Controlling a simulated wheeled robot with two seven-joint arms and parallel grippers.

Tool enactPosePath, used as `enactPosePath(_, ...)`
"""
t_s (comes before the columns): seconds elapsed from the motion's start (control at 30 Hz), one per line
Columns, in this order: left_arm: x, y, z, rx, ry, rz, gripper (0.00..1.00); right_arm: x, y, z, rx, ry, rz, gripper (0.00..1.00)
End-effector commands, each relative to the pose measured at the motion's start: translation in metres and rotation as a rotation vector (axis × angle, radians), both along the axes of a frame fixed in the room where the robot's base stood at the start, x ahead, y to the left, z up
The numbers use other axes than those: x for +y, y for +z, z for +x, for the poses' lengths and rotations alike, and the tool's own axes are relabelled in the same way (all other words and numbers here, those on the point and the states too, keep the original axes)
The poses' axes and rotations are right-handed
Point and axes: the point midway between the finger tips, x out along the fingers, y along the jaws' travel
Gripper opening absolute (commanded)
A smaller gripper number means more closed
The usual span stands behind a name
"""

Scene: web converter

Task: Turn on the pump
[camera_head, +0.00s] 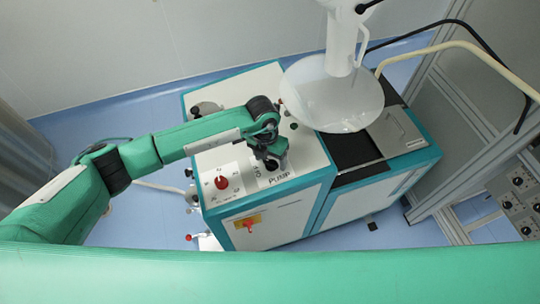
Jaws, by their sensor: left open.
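The pump machine (300,208) is a white and teal cabinet in the middle of the view. Its top panel carries the label "PUMP" (285,179) near the front right corner. My left gripper (272,162) is open and points down at the panel just behind that label. The control under the gripper is mostly hidden, and I cannot tell whether the fingers touch it. A red knob (221,182) sits on the panel to the left of the gripper. My right gripper is not in view.
A white round dish (332,97) hangs over the back right of the cabinet, close to my left wrist. A grey metal frame (455,125) with cables stands at the right. A panel of dark knobs (520,209) is at the far right. Blue floor (150,225) is open at the left.

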Motion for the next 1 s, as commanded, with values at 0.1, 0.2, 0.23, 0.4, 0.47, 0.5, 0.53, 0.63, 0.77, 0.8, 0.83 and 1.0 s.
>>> enactPosePath(0.1,0.000,-0.002,0.000,0.000,0.000,0.000,0.69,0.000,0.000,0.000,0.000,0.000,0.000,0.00)
enactPosePath(0.2,0.000,-0.002,0.000,0.000,0.000,0.000,0.69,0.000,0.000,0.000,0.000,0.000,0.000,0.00)
enactPosePath(0.23,0.000,-0.002,0.000,0.000,0.000,0.000,0.69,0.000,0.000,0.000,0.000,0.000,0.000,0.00)
enactPosePath(0.4,0.000,-0.001,0.000,0.000,0.000,0.000,0.42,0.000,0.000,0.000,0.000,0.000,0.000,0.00)
enactPosePath(0.47,0.000,-0.001,0.000,0.000,0.000,0.000,0.30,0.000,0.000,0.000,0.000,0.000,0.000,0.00)
enactPosePath(0.5,0.000,-0.001,0.000,0.000,0.000,0.000,0.24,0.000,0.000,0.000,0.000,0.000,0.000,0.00)
enactPosePath(0.53,0.000,-0.001,0.000,0.000,0.000,0.000,0.24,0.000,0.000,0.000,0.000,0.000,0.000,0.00)
enactPosePath(0.63,0.000,-0.002,0.000,-0.001,-0.003,0.001,0.24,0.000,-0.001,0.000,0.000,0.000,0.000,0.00)
enactPosePath(0.77,0.000,-0.003,0.000,-0.004,-0.023,0.001,0.24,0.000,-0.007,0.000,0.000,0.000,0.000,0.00)
enactPosePath(0.8,0.000,-0.004,0.000,-0.006,-0.034,0.003,0.24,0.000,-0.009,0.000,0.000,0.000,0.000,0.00)
enactPosePath(0.83,0.000,-0.004,0.000,-0.007,-0.046,0.003,0.24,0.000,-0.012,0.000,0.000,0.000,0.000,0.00)
enactPosePath(1.0,0.000,-0.007,0.000,-0.024,-0.138,0.009,0.24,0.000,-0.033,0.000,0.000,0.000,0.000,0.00)
